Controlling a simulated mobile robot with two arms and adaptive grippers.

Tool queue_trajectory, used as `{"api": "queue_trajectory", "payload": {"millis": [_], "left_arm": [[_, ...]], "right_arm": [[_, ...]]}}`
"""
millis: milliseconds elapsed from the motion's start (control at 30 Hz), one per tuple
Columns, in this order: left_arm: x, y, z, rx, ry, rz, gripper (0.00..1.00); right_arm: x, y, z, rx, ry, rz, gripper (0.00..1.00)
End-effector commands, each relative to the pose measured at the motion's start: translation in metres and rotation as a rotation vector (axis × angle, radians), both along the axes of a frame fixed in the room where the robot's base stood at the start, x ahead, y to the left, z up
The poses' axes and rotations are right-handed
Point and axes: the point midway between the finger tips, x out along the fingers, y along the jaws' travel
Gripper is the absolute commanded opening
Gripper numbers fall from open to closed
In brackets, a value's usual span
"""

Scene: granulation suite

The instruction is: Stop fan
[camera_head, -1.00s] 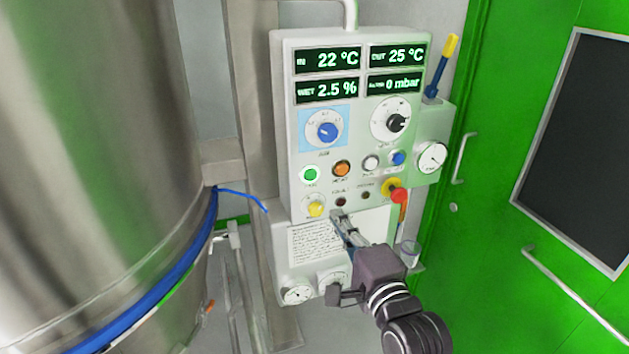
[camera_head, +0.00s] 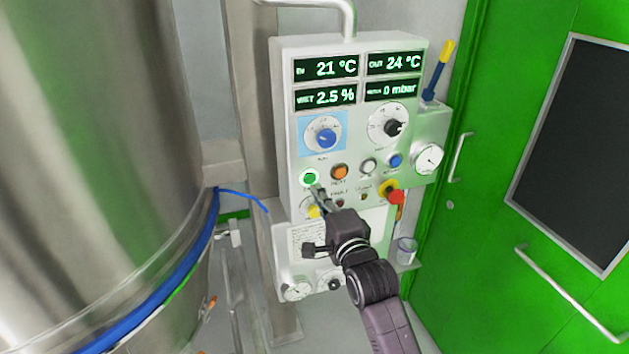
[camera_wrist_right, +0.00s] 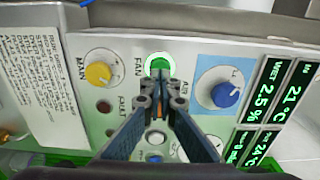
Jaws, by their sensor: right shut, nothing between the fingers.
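The control panel (camera_head: 350,75) stands upright in front of me. Its round green button (camera_head: 309,177) glows; in the right wrist view the green button (camera_wrist_right: 159,63) sits beside the label "FAN". My right gripper (camera_head: 317,190) is shut and empty. Its fingertips are just below the green button in the head view and at the button's lower edge in the wrist view (camera_wrist_right: 157,80). I cannot tell whether they touch it. The left gripper is not in view.
Close by are an orange button (camera_head: 339,171), a yellow knob (camera_head: 312,211), a blue dial (camera_head: 326,138) and a red knob on yellow (camera_head: 396,197). A large steel vessel (camera_head: 100,130) fills the left. A green door (camera_head: 480,230) is on the right.

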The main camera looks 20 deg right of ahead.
Motion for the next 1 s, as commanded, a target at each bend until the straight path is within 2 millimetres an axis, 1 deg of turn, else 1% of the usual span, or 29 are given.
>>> {"api": "queue_trajectory", "payload": {"millis": [33,233,400,733,1000], "left_arm": [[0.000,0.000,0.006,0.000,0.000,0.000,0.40],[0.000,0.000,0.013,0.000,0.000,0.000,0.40],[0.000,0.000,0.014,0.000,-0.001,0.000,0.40],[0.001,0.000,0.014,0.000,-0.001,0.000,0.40],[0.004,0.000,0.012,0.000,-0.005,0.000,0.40]], "right_arm": [[0.007,0.000,0.003,-0.001,0.001,0.000,0.00],[0.024,0.001,0.001,-0.001,0.001,0.000,0.00],[0.029,0.001,0.000,-0.001,0.000,0.000,0.00],[0.029,0.001,0.000,0.000,0.000,0.000,0.00],[0.049,0.002,0.000,0.001,-0.001,0.000,0.00]]}}
